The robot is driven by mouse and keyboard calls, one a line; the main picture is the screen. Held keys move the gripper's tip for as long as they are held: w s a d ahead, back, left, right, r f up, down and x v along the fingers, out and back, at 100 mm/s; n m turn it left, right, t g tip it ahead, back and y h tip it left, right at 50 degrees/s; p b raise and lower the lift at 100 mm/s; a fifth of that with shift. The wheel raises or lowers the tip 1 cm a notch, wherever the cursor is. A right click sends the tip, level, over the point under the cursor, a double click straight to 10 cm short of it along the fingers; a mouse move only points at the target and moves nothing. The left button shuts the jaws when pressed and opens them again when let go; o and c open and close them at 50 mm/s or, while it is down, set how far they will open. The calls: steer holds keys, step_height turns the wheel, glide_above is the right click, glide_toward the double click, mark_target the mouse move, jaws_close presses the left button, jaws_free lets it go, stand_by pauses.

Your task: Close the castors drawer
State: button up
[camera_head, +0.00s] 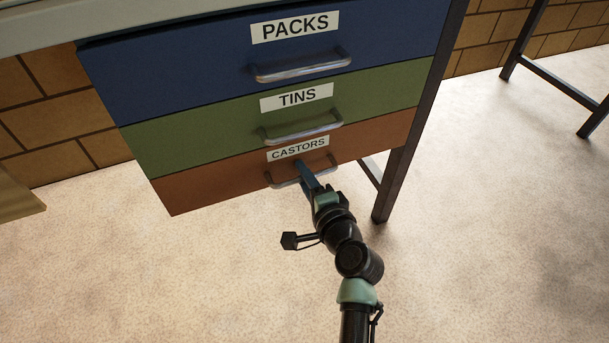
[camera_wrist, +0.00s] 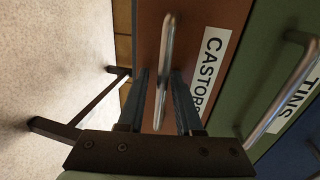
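The castors drawer (camera_head: 220,178) is the brown-orange bottom front of the cabinet, labelled CASTORS. In the head view its front looks about in line with the drawers above, and I see no clear gap. Its metal handle (camera_head: 283,181) is partly covered by my gripper (camera_head: 303,166). In the wrist view the drawer front (camera_wrist: 198,28) fills the middle and the handle (camera_wrist: 166,45) runs between the two fingers. My gripper (camera_wrist: 161,74) is open, with a finger on each side of the handle and slim gaps showing. Whether the fingertips touch the drawer front is unclear.
The green TINS drawer (camera_head: 200,138) and blue PACKS drawer (camera_head: 180,75) sit above, each with a metal handle. A dark table leg (camera_head: 398,175) stands just right of the drawers. The pale floor (camera_head: 150,280) in front is clear. A brick wall (camera_head: 60,125) is behind.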

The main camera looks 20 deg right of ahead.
steer(key=shift+r, duration=0.35)
steer(key=p+v, duration=0.4)
steer(key=v, duration=0.9)
steer(key=shift+f, duration=0.3)
